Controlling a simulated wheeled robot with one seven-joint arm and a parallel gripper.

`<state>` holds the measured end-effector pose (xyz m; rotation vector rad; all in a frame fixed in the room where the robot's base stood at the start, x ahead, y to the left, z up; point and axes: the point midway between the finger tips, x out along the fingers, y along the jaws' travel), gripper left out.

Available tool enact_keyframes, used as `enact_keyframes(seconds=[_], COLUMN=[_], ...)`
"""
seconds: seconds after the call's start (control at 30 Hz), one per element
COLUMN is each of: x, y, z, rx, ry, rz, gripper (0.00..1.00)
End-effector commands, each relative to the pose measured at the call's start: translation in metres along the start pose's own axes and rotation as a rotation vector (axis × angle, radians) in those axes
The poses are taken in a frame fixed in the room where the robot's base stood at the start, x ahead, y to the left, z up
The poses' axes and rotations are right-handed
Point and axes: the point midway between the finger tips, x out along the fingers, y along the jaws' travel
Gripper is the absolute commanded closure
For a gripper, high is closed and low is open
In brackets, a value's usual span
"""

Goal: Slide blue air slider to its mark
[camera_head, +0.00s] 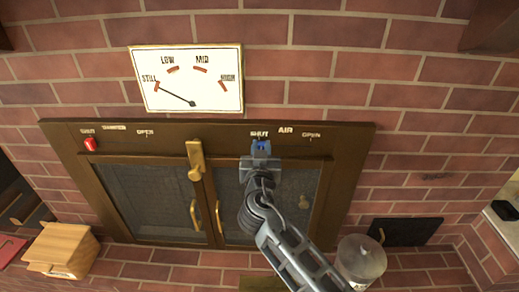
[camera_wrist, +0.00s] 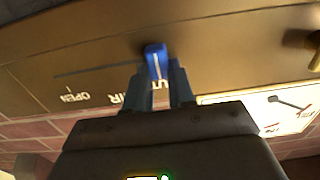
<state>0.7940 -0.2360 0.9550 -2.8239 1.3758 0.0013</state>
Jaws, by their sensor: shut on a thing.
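The blue air slider (camera_head: 262,146) sits at the top right of the brown stove frame, at the SHUT end of the AIR scale. The AIR label (camera_head: 285,130) stands between SHUT and OPEN (camera_head: 311,135). My gripper (camera_head: 260,156) is at the slider and shut on it. In the wrist view the blue slider (camera_wrist: 156,62) with a pale line on it shows between the fingertips (camera_wrist: 161,78). A dark slot (camera_wrist: 100,69) runs from it toward the OPEN label (camera_wrist: 75,97). My fingers cover part of the SHUT label there.
A gauge (camera_head: 187,79) above the stove has its needle near STILL. A red slider (camera_head: 90,144) sits at SHUT on the left scale. A brass latch (camera_head: 196,160) and door handles stick out left of my gripper. A glass jar (camera_head: 361,259) stands at lower right.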

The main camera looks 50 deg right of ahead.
Motion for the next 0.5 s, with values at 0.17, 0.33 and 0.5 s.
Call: enact_keyframes(seconds=[0.17,0.33,0.5], x=[0.000,0.000,0.000], y=[0.044,0.095,0.129], z=[0.005,0.003,0.002], rx=[0.002,0.000,0.000], ry=[-0.003,-0.003,-0.003], rz=[0.007,0.007,0.005], gripper=[1.00,1.00,1.00])
